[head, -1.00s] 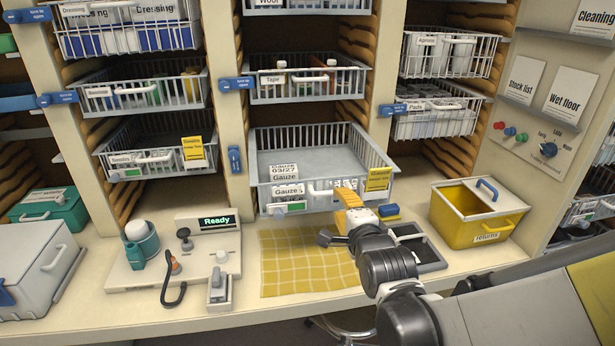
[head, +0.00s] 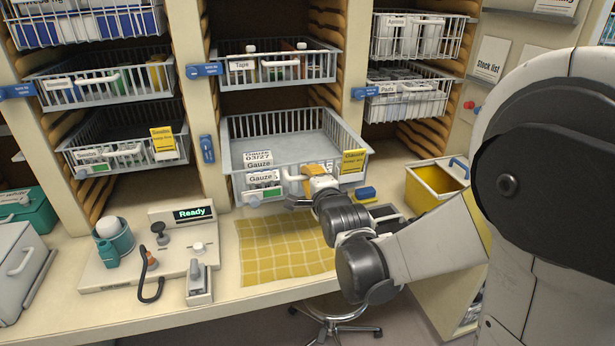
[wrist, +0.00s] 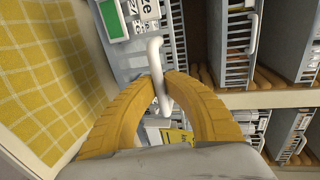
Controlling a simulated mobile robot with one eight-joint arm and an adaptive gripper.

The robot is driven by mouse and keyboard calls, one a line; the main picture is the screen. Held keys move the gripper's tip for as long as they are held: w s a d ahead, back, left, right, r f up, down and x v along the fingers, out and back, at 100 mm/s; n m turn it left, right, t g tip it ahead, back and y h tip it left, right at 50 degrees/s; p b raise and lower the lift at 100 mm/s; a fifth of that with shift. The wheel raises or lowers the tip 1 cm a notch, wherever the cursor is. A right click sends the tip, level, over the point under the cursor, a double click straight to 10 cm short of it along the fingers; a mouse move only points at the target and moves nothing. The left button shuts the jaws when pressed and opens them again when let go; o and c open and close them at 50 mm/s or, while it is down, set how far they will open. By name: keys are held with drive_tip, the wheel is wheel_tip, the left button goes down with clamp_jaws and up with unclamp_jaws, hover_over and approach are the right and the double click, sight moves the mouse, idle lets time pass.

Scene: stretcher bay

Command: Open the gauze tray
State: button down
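The gauze tray (head: 300,147) is a grey wire basket in the middle bay in the head view, standing out from its bay with its empty-looking floor showing. Its front carries Gauze labels and a yellow tag (head: 353,161). My gripper (head: 312,176) is at the tray's front. In the wrist view, the yellow fingers (wrist: 161,80) are closed around the white handle (wrist: 155,54), one on each side. In the head view my gripper partly hides the handle. The blue latch (head: 207,149) left of the tray stands upright.
The Tape tray (head: 277,83) is above, with its blue latch (head: 204,70) lying level. A yellow checked cloth (head: 285,250) lies on the counter below. A device reading Ready (head: 180,214) stands left, a yellow returns bin (head: 432,188) right. A small blue block (head: 365,193) is near my gripper.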

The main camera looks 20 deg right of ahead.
drive_tip(key=shift+s, duration=0.1)
drive_tip(key=v, duration=0.3)
drive_tip(key=shift+s+f, duration=0.1)
drive_tip(key=shift+f, duration=0.25)
drive_tip(key=c, duration=1.5)
unclamp_jaws()
drive_tip(key=shift+s, duration=0.15)
drive_tip(key=shift+o, duration=0.2)
drive_tip(key=v, duration=1.2)
